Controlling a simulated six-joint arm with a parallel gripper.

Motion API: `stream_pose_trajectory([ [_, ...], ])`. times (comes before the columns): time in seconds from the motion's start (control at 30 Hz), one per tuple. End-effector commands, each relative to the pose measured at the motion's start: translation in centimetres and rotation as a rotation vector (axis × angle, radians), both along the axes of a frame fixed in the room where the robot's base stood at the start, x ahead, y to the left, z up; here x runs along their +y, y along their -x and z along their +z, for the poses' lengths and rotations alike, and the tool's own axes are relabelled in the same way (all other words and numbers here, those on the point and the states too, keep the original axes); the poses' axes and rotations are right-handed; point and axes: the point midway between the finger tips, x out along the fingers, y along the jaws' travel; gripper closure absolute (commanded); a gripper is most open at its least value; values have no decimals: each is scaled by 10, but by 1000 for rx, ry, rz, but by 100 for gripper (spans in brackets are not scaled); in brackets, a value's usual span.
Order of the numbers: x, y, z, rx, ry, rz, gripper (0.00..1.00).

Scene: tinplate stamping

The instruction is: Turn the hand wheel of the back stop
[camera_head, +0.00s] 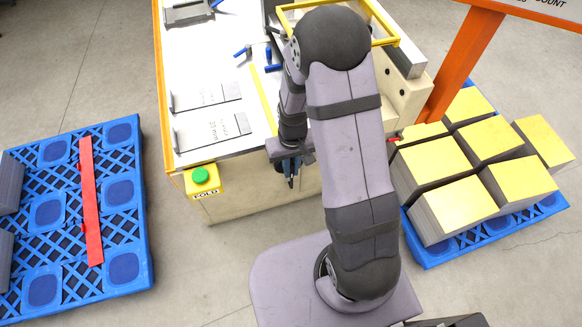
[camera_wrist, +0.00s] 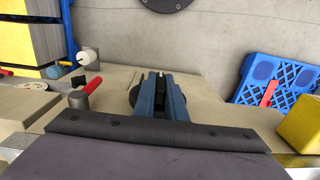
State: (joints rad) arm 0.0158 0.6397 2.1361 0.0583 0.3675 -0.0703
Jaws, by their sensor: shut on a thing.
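In the wrist view, the blue fingers of my gripper (camera_wrist: 160,84) are shut on the dark round hand wheel (camera_wrist: 133,97) on the beige front of the machine. The wheel's edges show on both sides of the fingers, and its middle is hidden by them. In the head view my gripper (camera_head: 290,178) reaches down at the machine's front face, and my arm hides most of the wheel there. The back stop cannot be made out clearly.
A red-handled lever (camera_wrist: 85,92) stands left of the wheel in the wrist view. A yellow box with a green button (camera_head: 202,180) is at the machine's left corner. Blue pallets (camera_head: 132,215) flank the machine, the right one (camera_head: 430,250) carrying yellow-topped stacks (camera_head: 455,205).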

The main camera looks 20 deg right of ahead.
Motion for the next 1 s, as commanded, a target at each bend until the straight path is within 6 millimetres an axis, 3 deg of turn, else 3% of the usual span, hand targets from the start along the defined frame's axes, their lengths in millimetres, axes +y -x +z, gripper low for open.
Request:
stream_pose_trajectory([
  [0.6, -2, 2, -4, 3, -232, -4, 100],
  [0.97, -2, 2, -1, 3, -242, 0, 100],
  [1.0, -2, 2, -1, 3, -242, 0, 82],
])
